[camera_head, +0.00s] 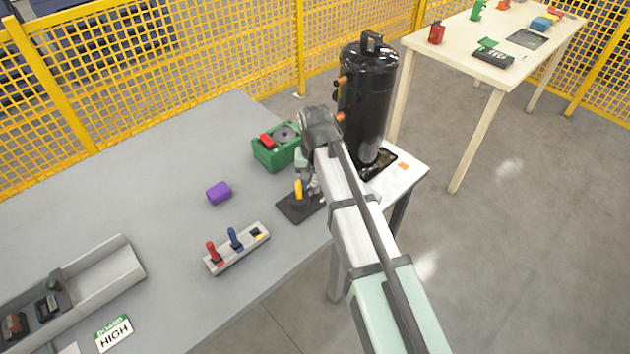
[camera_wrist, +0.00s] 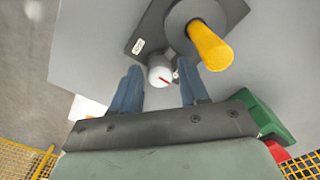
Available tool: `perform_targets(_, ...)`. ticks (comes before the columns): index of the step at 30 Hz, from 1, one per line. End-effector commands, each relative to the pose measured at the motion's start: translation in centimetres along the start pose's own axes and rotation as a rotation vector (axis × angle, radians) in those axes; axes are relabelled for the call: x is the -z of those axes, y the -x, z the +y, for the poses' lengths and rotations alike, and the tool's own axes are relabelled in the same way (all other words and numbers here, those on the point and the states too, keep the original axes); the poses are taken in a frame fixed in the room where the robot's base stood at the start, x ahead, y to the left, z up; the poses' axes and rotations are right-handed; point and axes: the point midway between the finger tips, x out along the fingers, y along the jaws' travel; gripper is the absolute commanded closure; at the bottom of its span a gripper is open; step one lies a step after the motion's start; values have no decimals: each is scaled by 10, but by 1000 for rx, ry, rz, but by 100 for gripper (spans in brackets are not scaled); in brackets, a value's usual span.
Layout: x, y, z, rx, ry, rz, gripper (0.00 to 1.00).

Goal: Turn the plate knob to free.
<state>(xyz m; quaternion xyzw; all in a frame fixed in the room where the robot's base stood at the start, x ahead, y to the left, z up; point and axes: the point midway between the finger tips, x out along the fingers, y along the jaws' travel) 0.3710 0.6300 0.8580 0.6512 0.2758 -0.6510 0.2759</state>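A dark plate (camera_head: 290,210) lies on the grey table in the head view, and it also shows in the wrist view (camera_wrist: 155,35). A thick yellow handle (camera_wrist: 210,45) stands on a round grey base on the plate. The white plate knob (camera_wrist: 158,79), with a red pointer line, sits near the plate's edge. A small white label (camera_wrist: 138,46) is on the plate; its text is too small to read. My gripper (camera_wrist: 158,68) is open, its two blue fingers apart with the knob showing between them. I cannot tell whether either finger touches it.
A green box (camera_head: 272,152) stands behind the plate, and a tall black compressor (camera_head: 367,95) behind my arm. A purple block (camera_head: 219,193), a lever panel (camera_head: 238,250) and a grey tray (camera_head: 105,285) are to the left. The table between them is clear.

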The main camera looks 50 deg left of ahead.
Motion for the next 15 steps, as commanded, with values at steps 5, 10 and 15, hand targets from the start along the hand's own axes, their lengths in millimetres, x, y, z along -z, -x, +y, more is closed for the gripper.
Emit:
perform_targets(5, 0, 0, 0, 0, -1, 0, 45)
perform_targets(10, 0, 0, 0, 0, -1, 0, 45)
perform_targets(15, 0, 0, 0, 1, -2, 0, 45)
